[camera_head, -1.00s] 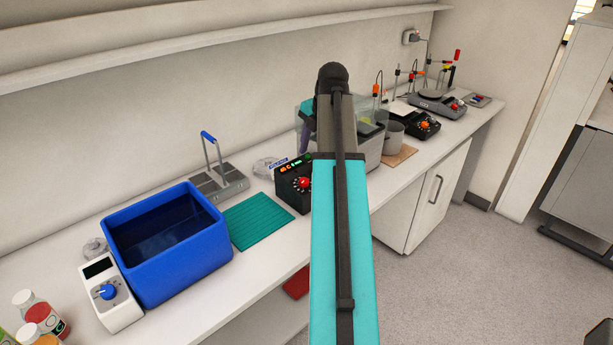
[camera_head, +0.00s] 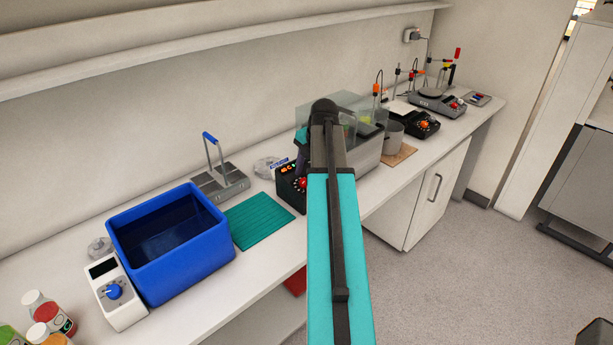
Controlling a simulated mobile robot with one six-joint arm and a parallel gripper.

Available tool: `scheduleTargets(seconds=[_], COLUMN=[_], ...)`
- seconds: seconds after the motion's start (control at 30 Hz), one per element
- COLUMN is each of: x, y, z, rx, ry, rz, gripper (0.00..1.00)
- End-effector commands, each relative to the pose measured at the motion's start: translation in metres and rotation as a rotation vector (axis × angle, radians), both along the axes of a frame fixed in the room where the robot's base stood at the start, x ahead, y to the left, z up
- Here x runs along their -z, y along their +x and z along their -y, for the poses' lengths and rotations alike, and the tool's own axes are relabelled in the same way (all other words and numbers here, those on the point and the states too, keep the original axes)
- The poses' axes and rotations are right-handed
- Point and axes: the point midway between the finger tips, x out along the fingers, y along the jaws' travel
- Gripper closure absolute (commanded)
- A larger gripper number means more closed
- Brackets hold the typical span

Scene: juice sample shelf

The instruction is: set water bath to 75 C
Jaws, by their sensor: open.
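A clear-walled tank (camera_head: 368,128) with a metal lower body stands at mid-bench, partly behind my arm. A black control box (camera_head: 291,189) with lit buttons and a red knob (camera_head: 300,184) is at its left; my arm covers its right part. A blue open tub (camera_head: 190,262) of dark liquid stands at the left, beside a white control unit (camera_head: 128,312) with a blue knob (camera_head: 113,291) and dark display. No readable label shows which one is the water bath. My gripper is hidden behind my raised arm, so its fingers do not show.
A teal mat (camera_head: 259,220) lies between tub and black box. A metal rack with a blue handle (camera_head: 210,137) stands behind. Bottles (camera_head: 49,312) are at front left. A beaker (camera_head: 393,137) and a black device with an orange knob (camera_head: 420,124) stand to the right.

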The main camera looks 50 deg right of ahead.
Motion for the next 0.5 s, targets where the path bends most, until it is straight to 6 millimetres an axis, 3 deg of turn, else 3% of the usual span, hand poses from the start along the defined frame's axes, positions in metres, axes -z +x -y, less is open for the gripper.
scheduleTargets(seconds=[0.5], x=[0.018], y=[0.005], z=[0.000], rx=[0.001], ry=[-0.001], rz=[0.000], gripper=[0.55])
